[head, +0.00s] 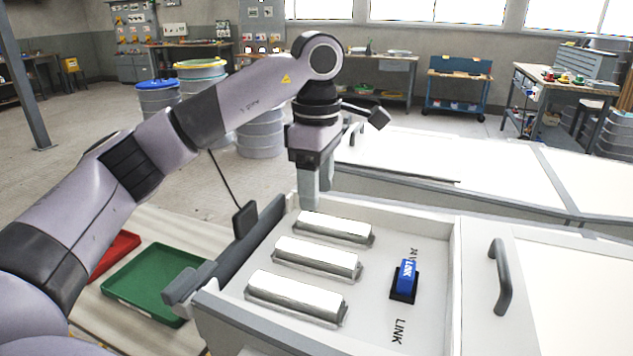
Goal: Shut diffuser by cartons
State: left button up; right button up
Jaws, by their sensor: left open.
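In the head view, a white panel with a grey frame, seemingly the near diffuser (575,290), lies at the right. Its dark bar handle (502,277) stands near its left edge. Left of it an open bay of the light box (455,285) shows three white lamp bars (318,258) and a blue switch (406,275) marked LINK. My left gripper (314,200) is open and empty, pointing down over the bay's far left corner, well away from the handle. I cannot make out any cartons. My right gripper is out of view.
A second white-panelled box (490,165) with its own handle lies behind. A grey rail (225,255) runs along the bay's left side. Green (150,282) and red (115,252) trays lie at left. Drums (158,97) and workbenches stand farther back.

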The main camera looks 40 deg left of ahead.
aim_at(525, 291)
jog(key=k, duration=1)
